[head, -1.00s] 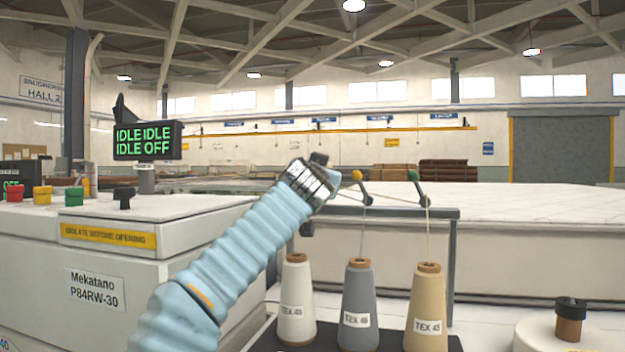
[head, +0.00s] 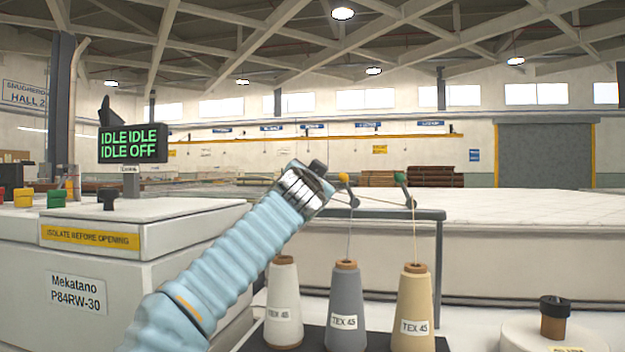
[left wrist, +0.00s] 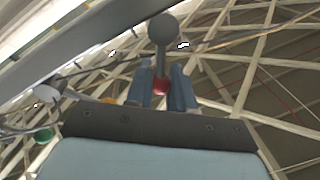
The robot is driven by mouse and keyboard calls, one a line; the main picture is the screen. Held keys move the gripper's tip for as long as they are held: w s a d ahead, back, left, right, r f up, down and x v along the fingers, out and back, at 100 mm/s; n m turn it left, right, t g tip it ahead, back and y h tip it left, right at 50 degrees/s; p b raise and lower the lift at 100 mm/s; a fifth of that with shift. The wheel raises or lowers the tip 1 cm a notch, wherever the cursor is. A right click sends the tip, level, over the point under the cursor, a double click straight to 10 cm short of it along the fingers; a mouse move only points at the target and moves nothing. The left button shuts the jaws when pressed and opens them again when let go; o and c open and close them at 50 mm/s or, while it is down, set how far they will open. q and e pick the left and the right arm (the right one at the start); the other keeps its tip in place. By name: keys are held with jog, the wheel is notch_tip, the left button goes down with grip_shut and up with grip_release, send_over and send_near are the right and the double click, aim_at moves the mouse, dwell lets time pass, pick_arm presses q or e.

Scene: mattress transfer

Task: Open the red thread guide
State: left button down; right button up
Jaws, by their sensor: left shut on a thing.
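My left gripper (head: 312,186) is at the left end of the grey thread rail (head: 425,214), beside the yellow thread guide (head: 344,178). In the left wrist view its two blue fingers (left wrist: 161,90) are shut on the red thread guide (left wrist: 161,85), whose red ball shows between them. A grey stem runs from the ball to a round grey end (left wrist: 163,28). The gripper hides the red guide in the head view. The green thread guide (head: 400,177) is farther right. My right gripper is in neither view.
White, grey and tan thread cones (head: 414,305) stand below the rail on a dark base. A white machine cabinet (head: 125,265) is at left; its display (head: 133,143) reads IDLE, OFF. A mattress (head: 530,212) lies behind the rail.

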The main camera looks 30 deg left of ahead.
pick_arm(q)
jog(key=c, duration=1)
grip_release()
jog(key=shift+s+d+f, duration=0.1)
jog(key=shift+s, duration=0.05)
jog(key=b+v, duration=0.6)
jog(key=v, duration=0.7)
jog(key=shift+s, duration=0.2)
